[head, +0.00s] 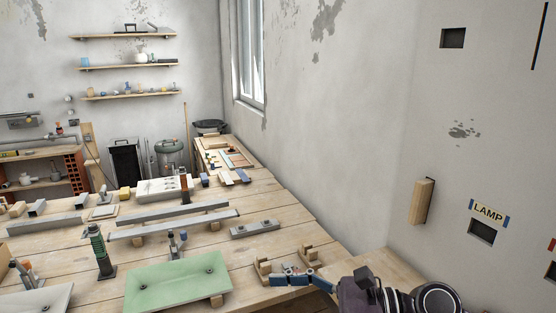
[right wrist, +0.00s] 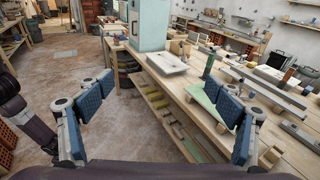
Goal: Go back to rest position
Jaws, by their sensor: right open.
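My right arm comes in at the bottom right of the head view. Its right gripper (head: 292,275), with blue finger pads, is over the front right edge of the wooden workbench (head: 290,240). In the right wrist view the two fingers of this gripper (right wrist: 165,105) are spread wide apart with nothing between them. The bench and floor show beyond them. My left gripper is in neither view.
A green board (head: 178,282) lies on the bench left of the right gripper, with small wooden blocks (head: 310,255) close by. Grey bars (head: 175,222) lie further back. A wall with a LAMP label (head: 488,212) stands at right. Open floor (right wrist: 70,75) shows left of the bench.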

